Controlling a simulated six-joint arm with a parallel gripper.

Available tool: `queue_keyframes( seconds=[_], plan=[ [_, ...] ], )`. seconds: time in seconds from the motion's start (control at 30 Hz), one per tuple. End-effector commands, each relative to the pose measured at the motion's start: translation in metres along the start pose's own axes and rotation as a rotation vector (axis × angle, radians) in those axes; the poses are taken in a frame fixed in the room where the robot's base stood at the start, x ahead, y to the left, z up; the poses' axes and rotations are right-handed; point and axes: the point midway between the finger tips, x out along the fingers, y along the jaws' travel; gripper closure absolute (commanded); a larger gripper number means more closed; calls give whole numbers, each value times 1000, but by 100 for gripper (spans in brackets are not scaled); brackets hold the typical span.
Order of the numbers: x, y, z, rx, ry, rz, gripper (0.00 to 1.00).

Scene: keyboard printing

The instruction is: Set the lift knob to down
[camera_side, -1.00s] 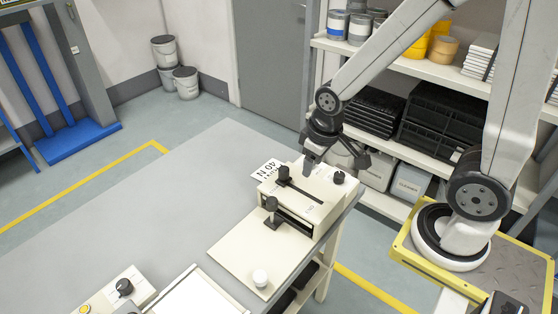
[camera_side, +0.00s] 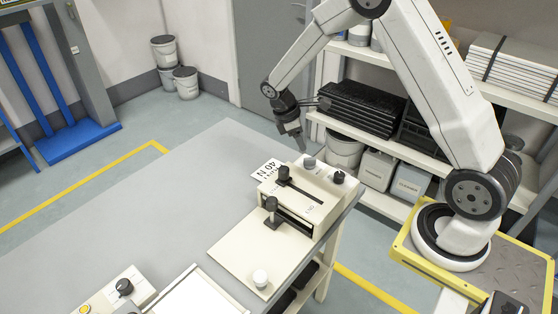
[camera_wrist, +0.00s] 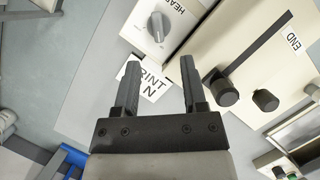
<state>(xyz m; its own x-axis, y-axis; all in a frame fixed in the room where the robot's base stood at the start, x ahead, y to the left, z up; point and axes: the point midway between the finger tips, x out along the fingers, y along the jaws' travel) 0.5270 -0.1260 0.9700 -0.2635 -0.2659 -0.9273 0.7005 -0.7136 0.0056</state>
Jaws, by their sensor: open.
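A grey dial knob (camera_wrist: 157,27) with a pointer ridge sits on a pale plate of the cream machine (camera_side: 320,200), beside a partly cut-off label reading "HEA". It also shows at the machine's back edge in the side view (camera_side: 309,162). A black knob (camera_side: 338,177) stands to its right. I cannot read which knob is marked lift, nor its setting. My gripper (camera_wrist: 160,65) is open and empty. In the side view my gripper (camera_side: 297,145) hangs above and behind the machine, apart from the knobs.
A black slider knob (camera_side: 284,174) and black lever (camera_side: 270,208) rise from the machine. A "PRINT 40 N" card (camera_side: 266,170) lies beside it. A control box with a black dial (camera_side: 124,287) stands front left. The grey table (camera_side: 130,220) is largely clear.

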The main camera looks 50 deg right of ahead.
Motion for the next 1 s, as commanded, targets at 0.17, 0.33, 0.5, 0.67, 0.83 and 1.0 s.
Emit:
queue_keyframes(
  seconds=[0.17,0.33,0.5,0.67,0.83,1.0],
  plan=[
    [2,3,0,-13,-11,-2,46],
    [5,3,0,-12,-11,-3,46],
    [15,3,0,-12,-11,-3,46],
    [33,2,1,-11,-11,-4,46],
    [54,2,1,-11,-12,-5,46],
    [71,2,1,-11,-10,-5,46]
  ],
)
